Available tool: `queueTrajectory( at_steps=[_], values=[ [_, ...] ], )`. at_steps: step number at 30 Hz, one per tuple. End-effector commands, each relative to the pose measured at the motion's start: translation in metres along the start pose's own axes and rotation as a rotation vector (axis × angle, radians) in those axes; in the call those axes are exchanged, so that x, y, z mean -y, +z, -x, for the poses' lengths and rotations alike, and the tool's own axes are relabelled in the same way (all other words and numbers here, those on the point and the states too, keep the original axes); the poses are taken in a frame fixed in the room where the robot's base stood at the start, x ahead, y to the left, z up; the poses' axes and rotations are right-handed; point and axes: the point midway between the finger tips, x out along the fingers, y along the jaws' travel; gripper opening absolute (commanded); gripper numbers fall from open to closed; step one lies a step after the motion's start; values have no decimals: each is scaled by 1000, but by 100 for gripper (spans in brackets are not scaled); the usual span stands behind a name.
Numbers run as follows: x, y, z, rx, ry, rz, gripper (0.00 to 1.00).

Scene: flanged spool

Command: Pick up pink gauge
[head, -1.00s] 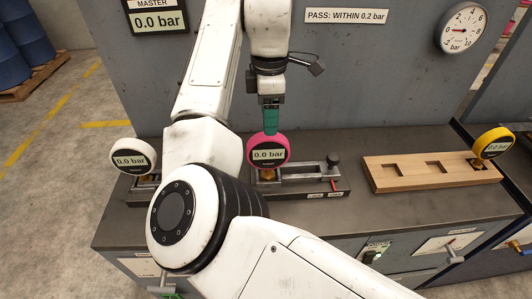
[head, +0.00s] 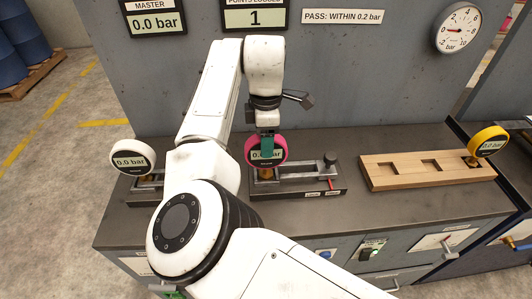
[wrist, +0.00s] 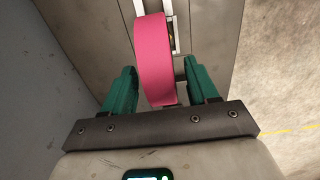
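The pink gauge (head: 252,146) stands upright in a metal fixture on the bench, in the middle of the head view. In the wrist view its pink rim (wrist: 155,58) lies between the two green fingers. My gripper (head: 267,146) has come down from above, and one green finger covers part of the gauge's face in the head view. My gripper (wrist: 160,90) is open in the wrist view, with a finger on each side of the gauge and a narrow gap on both sides.
A white gauge (head: 130,160) stands at the left, partly beside my arm. A wooden tray (head: 400,178) with recesses lies to the right, with a yellow gauge (head: 487,141) at its right end. A grey panel (head: 350,70) rises behind the bench.

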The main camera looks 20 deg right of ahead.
Motion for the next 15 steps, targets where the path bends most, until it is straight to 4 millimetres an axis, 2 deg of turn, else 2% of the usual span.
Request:
queueTrajectory(
  at_steps=[2, 15],
  values=[
    [0, 0, 0, 0, 0, 0, 50],
    [0, 0, 0, 0, 0, 0, 8]
  ],
)
